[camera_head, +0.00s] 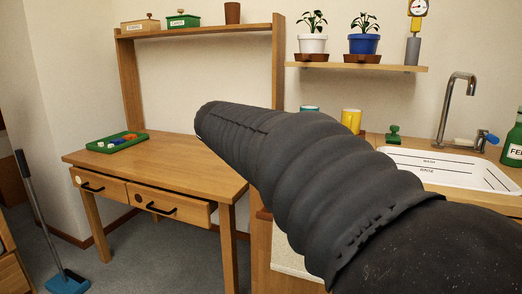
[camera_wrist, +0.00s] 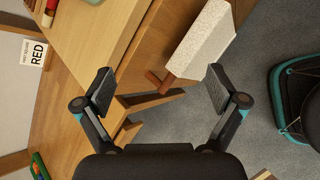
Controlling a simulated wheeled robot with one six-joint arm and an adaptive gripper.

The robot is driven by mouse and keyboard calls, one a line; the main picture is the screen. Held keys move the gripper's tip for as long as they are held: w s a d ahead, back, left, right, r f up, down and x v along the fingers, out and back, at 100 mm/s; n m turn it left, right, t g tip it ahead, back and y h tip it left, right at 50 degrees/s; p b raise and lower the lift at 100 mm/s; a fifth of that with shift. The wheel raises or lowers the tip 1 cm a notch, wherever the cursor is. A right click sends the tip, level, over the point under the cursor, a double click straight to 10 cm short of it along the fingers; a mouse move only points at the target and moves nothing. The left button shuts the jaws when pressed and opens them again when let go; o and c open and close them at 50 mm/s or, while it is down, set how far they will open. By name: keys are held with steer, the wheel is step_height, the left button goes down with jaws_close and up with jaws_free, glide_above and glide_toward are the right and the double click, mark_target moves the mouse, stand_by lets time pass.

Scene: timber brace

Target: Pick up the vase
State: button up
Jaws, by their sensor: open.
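No thing in these frames can be named the vase with certainty. A plain brown, cup-shaped vessel (camera_head: 232,13) stands upright on the top shelf above the desk in the head view; I cannot tell whether it is the vase. My gripper (camera_wrist: 160,87) shows in the wrist view with its two fingers spread wide apart and nothing held between them. Below it are wooden edges, a pale speckled slab (camera_wrist: 203,38) and grey floor. In the head view my dark arm covers the middle, and the gripper is hidden there.
The wooden desk (camera_head: 180,160) has a drawer pulled out and a green tray (camera_head: 118,142) on top. A wall shelf (camera_head: 400,69) holds two potted plants. A yellow mug (camera_head: 351,121) and a white sink (camera_head: 450,168) are at right. A broom (camera_head: 40,215) stands left.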

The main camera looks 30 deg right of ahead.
steer(key=w+d+r+n+g+h+b, duration=0.1)
steer(key=w+d+r+n+g+h, duration=0.1)
steer(key=w+d+r+n+h, duration=0.45)
steer(key=shift+m+y, duration=0.65)
steer(key=shift+y, duration=0.3)
steer(key=w+d+f, duration=0.1)
steer(key=d, duration=0.1)
steer(key=w+d+f, duration=0.1)
steer(key=d+f, duration=0.1)
steer(key=d, duration=0.1)
steer(key=w+d+f+b, duration=0.1)
steer(key=d, duration=0.1)
steer(key=shift+w+d+f, duration=0.2)
steer(key=shift+d+f, duration=0.05)
steer(key=shift+f, duration=0.05)
steer(key=shift+b+x, duration=0.45)
steer(key=shift+x, duration=2.45)
steer(key=shift+w+d+r, duration=0.1)
steer(key=shift+w+r, duration=0.1)
steer(key=c, duration=1.5)
steer(key=shift+r, duration=0.15)
